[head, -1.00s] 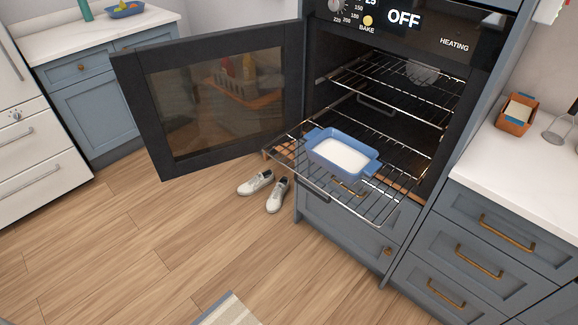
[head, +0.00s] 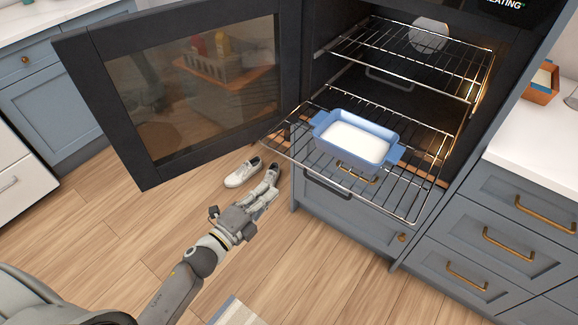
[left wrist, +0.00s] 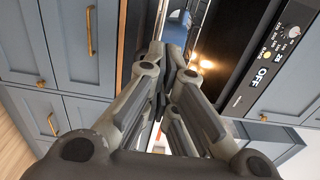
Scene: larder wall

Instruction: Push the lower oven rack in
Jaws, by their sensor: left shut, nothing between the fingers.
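The lower oven rack (head: 405,190) is pulled well out of the open oven, over the drawer front. A blue baking dish (head: 355,142) with white contents sits on it. A dark handle (head: 328,185) hangs at the rack's front edge. My left gripper (head: 270,178) is shut and empty, left of and in front of the rack, apart from it in the head view. In the left wrist view my shut fingers (left wrist: 163,62) point toward the blue dish (left wrist: 178,18) and hide part of the rack. My right gripper is not in view.
The oven door (head: 190,90) stands wide open at the left. The upper rack (head: 400,55) is inside the oven. White shoes (head: 243,174) are on the floor by the drawer. A counter (head: 535,155) with drawers is at the right. The wooden floor in front is mostly clear.

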